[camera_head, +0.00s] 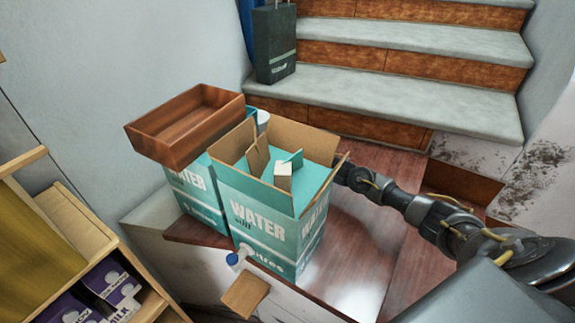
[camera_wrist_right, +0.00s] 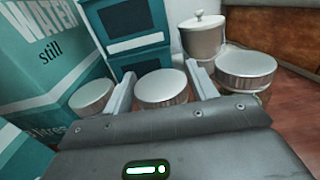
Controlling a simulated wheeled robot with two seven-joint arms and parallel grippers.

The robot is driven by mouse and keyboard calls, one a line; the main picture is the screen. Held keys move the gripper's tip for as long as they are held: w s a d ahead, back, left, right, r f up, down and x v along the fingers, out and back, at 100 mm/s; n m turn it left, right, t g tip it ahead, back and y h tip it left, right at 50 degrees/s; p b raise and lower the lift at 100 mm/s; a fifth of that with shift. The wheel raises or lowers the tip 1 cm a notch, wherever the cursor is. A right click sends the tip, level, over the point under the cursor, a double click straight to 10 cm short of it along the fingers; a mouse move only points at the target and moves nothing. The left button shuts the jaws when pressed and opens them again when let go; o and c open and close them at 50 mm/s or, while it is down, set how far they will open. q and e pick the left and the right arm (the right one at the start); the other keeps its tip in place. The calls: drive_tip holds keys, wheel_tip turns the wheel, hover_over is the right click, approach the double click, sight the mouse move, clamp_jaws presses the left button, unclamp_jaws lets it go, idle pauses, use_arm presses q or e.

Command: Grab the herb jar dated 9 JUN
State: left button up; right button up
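Three jars with silvery ribbed lids stand in a row in the right wrist view: a left jar (camera_wrist_right: 92,97), a middle jar (camera_wrist_right: 162,88) and a right jar (camera_wrist_right: 246,68). No date label is readable, so I cannot tell which is dated 9 JUN. My right gripper (camera_wrist_right: 160,72) is open, its pale fingers either side of the middle jar's lid; I cannot tell whether they touch it. In the head view my right arm reaches in from the right, and its gripper and the jars are hidden behind the water carton (camera_head: 262,236). My left gripper is not in view.
The open teal carton stands close to my right arm. A wooden tray (camera_head: 187,149) sits on another carton. In the right wrist view, teal boxes (camera_wrist_right: 128,22) and a lidded white pot (camera_wrist_right: 203,38) stand behind the jars. Stairs (camera_head: 390,90) rise behind.

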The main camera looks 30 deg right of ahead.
drive_tip(key=c, duration=0.9)
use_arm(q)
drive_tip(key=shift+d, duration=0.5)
use_arm(e)
drive_tip(key=shift+c, duration=1)
drive_tip(key=shift+r, duration=0.1)
drive_tip(key=shift+r+p, duration=0.4)
drive_tip(key=shift+r, duration=0.2)
drive_tip(key=r+p, duration=0.2)
drive_tip(key=shift+s+r, duration=0.2)
drive_tip(key=shift+r, duration=0.2)
use_arm(q)
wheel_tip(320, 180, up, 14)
drive_tip(key=p, duration=1)
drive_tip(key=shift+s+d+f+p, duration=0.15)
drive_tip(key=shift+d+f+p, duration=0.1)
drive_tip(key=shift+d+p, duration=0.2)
use_arm(e)
drive_tip(key=s+r, duration=0.8)
drive_tip(key=s, duration=0.5)
drive_tip(key=shift+s+r, duration=0.3)
drive_tip(key=shift+r, duration=0.1)
